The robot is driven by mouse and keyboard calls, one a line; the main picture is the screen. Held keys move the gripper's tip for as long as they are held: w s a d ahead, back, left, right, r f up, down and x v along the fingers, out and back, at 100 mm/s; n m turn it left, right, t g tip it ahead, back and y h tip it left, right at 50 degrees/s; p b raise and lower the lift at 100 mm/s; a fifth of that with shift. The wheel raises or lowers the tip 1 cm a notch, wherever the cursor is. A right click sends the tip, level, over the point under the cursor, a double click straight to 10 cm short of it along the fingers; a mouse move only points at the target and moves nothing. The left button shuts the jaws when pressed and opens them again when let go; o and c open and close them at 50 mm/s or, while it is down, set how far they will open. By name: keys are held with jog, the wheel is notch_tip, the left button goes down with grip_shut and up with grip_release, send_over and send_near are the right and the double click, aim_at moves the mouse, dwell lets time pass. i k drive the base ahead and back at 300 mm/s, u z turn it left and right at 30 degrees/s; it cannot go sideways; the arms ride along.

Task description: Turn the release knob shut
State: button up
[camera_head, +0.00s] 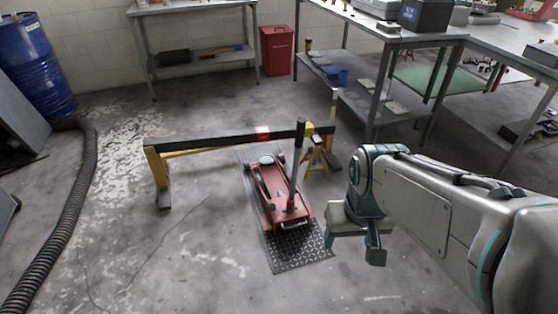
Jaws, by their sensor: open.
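A red floor jack (268,192) sits on a diamond-pattern metal plate (290,262) in the middle of the floor. Its dark handle (297,165) stands nearly upright at the jack's right side. The release knob is too small to make out in this view. My gripper (353,245) is open and empty, to the right of the jack and apart from it. Its two fingers point down above the bare floor.
A dark beam (210,139) on a yellow stand crosses behind the jack, with another yellow stand (317,157) at its right end. Metal benches stand at the back. A black hose (62,220) and blue drum (32,60) are left. The front floor is clear.

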aim_at(271, 207)
jog(key=z, duration=0.1)
jog(key=k, duration=0.4)
jog(key=u, duration=0.9)
jog(key=i, duration=1.35)
jog(key=z, duration=0.35)
